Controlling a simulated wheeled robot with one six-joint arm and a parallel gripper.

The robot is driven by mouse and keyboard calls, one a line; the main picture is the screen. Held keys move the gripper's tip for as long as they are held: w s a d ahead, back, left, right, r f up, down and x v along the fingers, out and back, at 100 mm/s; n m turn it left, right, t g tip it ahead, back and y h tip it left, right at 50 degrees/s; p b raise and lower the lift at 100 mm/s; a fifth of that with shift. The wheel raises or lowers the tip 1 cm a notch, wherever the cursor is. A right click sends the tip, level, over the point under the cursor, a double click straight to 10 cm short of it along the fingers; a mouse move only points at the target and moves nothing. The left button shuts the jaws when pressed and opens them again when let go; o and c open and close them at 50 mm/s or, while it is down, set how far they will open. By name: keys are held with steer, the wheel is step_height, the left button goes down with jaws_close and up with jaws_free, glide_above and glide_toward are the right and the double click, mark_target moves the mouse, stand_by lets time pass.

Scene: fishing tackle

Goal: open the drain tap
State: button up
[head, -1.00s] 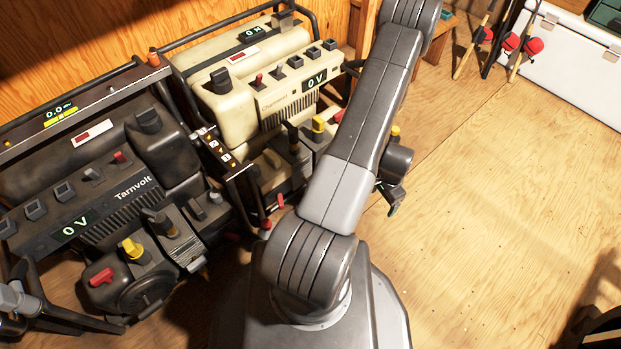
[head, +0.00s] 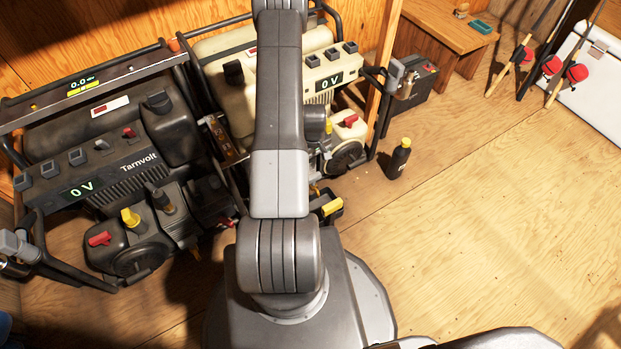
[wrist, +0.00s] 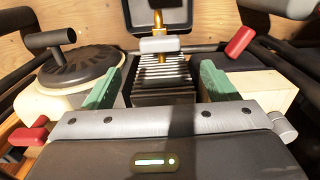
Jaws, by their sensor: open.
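In the wrist view, my gripper (wrist: 157,70) is open, its two green fingers spread and nothing held between them. Beyond and between the fingers is a small brass fitting with a light grey crosswise handle (wrist: 160,45). It looks like a tap, but I cannot tell for sure that it is the drain tap. Dark metal fins (wrist: 165,80) lie below it, between the fingers. I see no contact between the fingers and the fitting. In the head view, my arm hides the gripper and part of the cream generator (head: 222,88).
The dark Tarnvolt generator (head: 125,165) stands at left. In the wrist view, a red lever (wrist: 240,40) is at upper right and a black round cover (wrist: 75,70) at left. A dark bottle (head: 398,165) stands on the floor. The right floor is open.

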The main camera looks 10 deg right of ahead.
step_height(320, 180, down, 11)
steer(key=b, duration=0.2)
steer(key=shift+f+b, duration=0.2)
steer(key=shift+b, duration=0.15)
steer(key=c, duration=1)
